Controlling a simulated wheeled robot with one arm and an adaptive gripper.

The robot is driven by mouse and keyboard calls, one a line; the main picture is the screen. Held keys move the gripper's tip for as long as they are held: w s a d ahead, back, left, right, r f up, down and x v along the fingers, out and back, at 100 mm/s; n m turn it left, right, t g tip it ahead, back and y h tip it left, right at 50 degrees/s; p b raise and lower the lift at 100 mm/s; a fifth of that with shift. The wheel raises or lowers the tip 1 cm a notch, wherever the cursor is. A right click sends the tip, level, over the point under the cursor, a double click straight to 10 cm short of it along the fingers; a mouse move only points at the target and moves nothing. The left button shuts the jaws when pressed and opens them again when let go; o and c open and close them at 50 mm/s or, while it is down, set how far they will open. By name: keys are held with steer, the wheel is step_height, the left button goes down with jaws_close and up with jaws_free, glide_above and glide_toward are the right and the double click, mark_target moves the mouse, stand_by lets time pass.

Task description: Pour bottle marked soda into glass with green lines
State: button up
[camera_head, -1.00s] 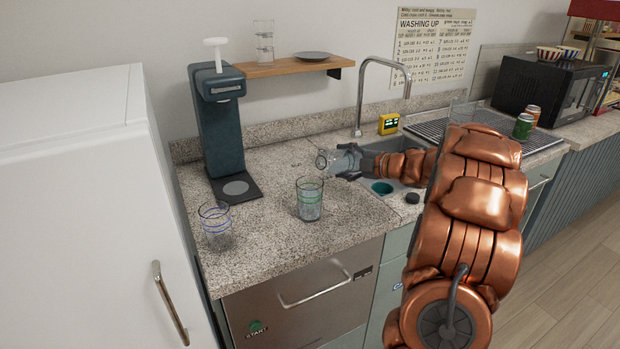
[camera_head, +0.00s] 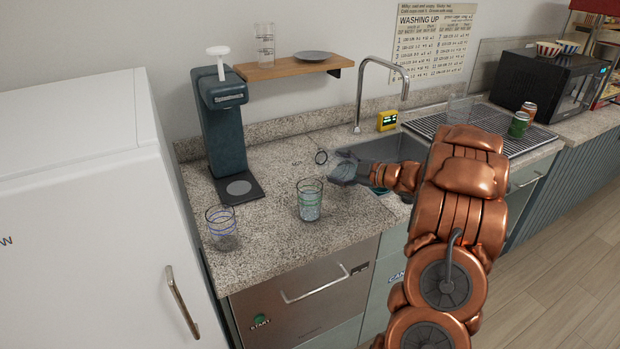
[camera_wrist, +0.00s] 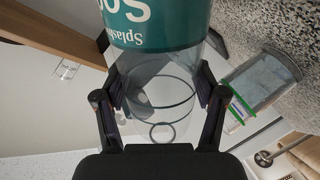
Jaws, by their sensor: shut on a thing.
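The clear bottle (camera_head: 341,170) is in my gripper (camera_head: 361,171), tipped well over, its round open end pointing left in the head view. In the wrist view its teal label (camera_wrist: 155,22) shows part of "SO" and "Splash", and my gripper (camera_wrist: 160,95) is shut around its clear part. The glass with green lines (camera_head: 310,202) stands upright on the counter, just below and left of the bottle in the head view; it also shows at the right of the wrist view (camera_wrist: 265,82).
A glass with blue lines (camera_head: 222,230) stands left on the granite counter (camera_head: 275,240). A dark teal drinks machine (camera_head: 220,125) stands behind it. The sink (camera_head: 400,148) lies behind my arm. A shelf (camera_head: 290,68) holds clear glassware and a plate.

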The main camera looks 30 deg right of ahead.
steer(key=shift+s+a+r+m+p, duration=0.15)
steer(key=shift+r+m+p, duration=0.3)
steer(key=shift+p, duration=0.5)
steer(key=shift+w+a+r+m+p, duration=0.15)
steer(key=shift+r+m+p, duration=0.3)
steer(key=shift+p, duration=0.5)
steer(key=p, duration=0.1)
steer(key=m+y+p, duration=0.1)
steer(key=p, duration=0.1)
steer(key=shift+r, duration=0.25)
steer(key=shift+r+m+t+p, duration=0.1)
steer(key=shift+m+t+p, duration=0.2)
steer(key=shift+m+p, duration=0.75)
steer(key=shift+a+f+m+t+y, duration=0.1)
steer(key=shift+f+m+t+y, duration=0.15)
steer(key=shift+m, duration=0.65)
steer(key=shift+a+f+m+t+y, duration=0.15)
steer(key=shift+m+y, duration=0.1)
steer(key=shift+m, duration=0.6)
steer(key=shift+s+d, duration=0.1)
